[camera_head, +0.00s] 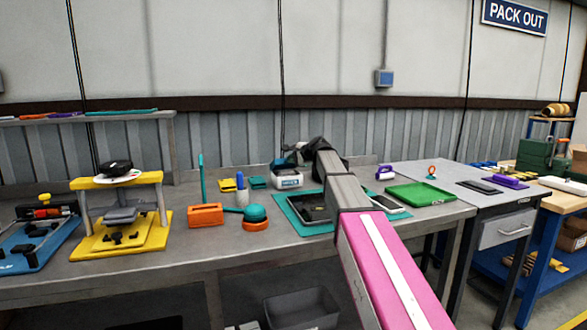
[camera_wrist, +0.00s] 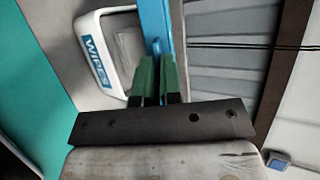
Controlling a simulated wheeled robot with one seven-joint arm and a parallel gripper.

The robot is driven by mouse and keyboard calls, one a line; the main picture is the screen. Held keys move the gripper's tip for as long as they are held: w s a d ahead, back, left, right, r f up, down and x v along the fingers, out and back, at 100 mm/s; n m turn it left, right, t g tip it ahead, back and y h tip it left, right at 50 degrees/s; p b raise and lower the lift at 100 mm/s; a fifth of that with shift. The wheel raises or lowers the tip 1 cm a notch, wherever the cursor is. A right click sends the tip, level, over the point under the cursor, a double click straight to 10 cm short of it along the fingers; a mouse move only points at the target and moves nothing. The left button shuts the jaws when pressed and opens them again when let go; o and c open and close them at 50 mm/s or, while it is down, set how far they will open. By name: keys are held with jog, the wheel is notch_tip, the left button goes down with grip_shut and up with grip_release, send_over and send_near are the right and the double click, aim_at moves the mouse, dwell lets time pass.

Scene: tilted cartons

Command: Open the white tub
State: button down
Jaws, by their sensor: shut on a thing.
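The white tub (camera_head: 289,179), labelled WIPES, stands at the back of the grey bench in the head view. In the wrist view its white wall and rim (camera_wrist: 91,42) show at the upper left, with a grey area inside the rim. A blue strip, apparently the tub's lid seen edge-on (camera_wrist: 155,24), runs along the side away from the label. My gripper (camera_wrist: 158,65) has its green fingers close together on this blue part. In the head view my arm reaches over the bench to the tub, and the fingertips are too small and dark to make out.
A teal mat (camera_head: 296,218) with a dark tray lies in front of the tub, under my arm. An orange box (camera_head: 205,215), a teal-and-orange round item (camera_head: 255,217) and a blue bottle-like item (camera_head: 240,182) stand to the left. A green tray (camera_head: 420,194) lies to the right.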

jog(key=w+r+g, duration=0.1)
jog(key=w+a+r+m+g+h, duration=0.1)
jog(key=w+r+g, duration=0.1)
jog(key=w+r+g+h, duration=0.1)
jog(key=w+r, duration=0.1)
jog(key=shift+w+a+r+g, duration=0.1)
jog(key=shift+w+a+g, duration=0.15)
jog(key=shift+a+g, duration=0.15)
jog(key=shift+w+a+r+m+g+h, duration=0.15)
jog(key=shift+w+r+m+g+h, duration=0.1)
jog(key=shift+w+g, duration=0.25)
jog(key=shift+w+a+r+m+g+h, duration=0.15)
jog(key=shift+w+r+g+h, duration=0.1)
jog(key=shift+w+g, duration=0.25)
jog(key=w+a+g, duration=0.1)
jog(key=w+a, duration=0.2)
jog(key=w, duration=0.6)
jog(key=shift+w+a+f, duration=0.1)
jog(key=c, duration=1.3)
grip_release()
